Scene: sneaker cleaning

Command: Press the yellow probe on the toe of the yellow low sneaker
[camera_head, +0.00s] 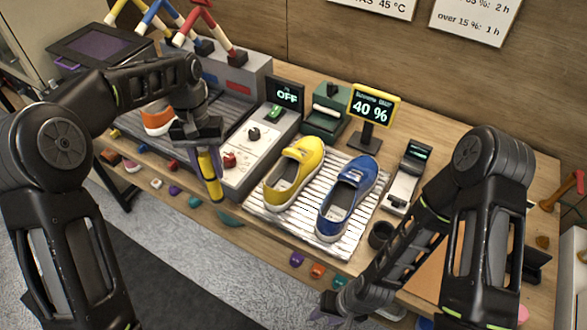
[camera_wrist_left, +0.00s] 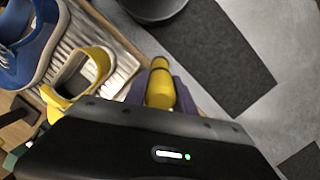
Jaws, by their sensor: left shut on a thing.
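The yellow low sneaker (camera_head: 309,152) sits on a white slatted rack (camera_head: 262,222), its opening nearer the table's front edge and its toe towards the back. In the left wrist view the sneaker (camera_wrist_left: 93,58) is partly hidden by my gripper's body. My left gripper (camera_head: 206,150) is shut on the yellow probe (camera_head: 208,178), which points downward left of the rack, apart from the sneaker. The probe also shows between the fingers in the left wrist view (camera_wrist_left: 160,88). My right gripper (camera_head: 328,308) is low near the front edge, partly hidden; its jaws are unclear.
A blue sneaker (camera_head: 350,187) stands right of the yellow one on the rack. Behind are a display reading 40 % (camera_head: 372,107), a green device (camera_head: 327,108) and a grey control box reading OFF (camera_head: 285,93). A small dark cup (camera_head: 381,235) stands right of the rack.

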